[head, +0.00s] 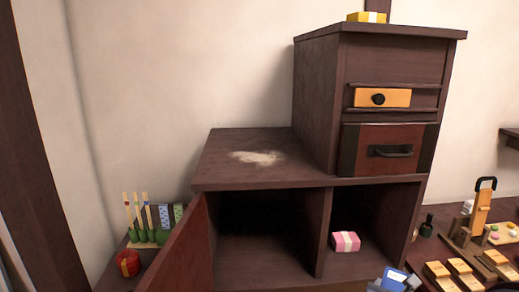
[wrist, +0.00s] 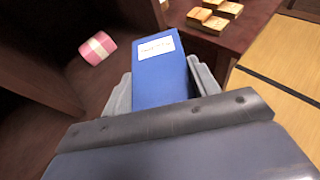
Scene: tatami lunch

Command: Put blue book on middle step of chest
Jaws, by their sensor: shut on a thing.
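The blue book (wrist: 160,78) has a white label and stands between the two grey fingers of my gripper (wrist: 163,84), which is shut on it. In the head view the blue book (head: 394,277) shows at the bottom edge, in front of the chest's lower right compartment, with part of my gripper (head: 400,284). The dark wooden stepped chest (head: 312,100) fills the middle of the head view. Its middle step (head: 220,157) is a flat top left of the tall part, with a pale powdery patch (head: 257,157) on it. The book is below and right of this step, apart from it.
A pink box (head: 345,242) with a pale band sits in the lower right compartment. A reddish door (head: 182,250) stands open at the lower left. A yellow box (head: 367,17) is on the top step. Wooden pieces (head: 460,268) crowd a dark table at right.

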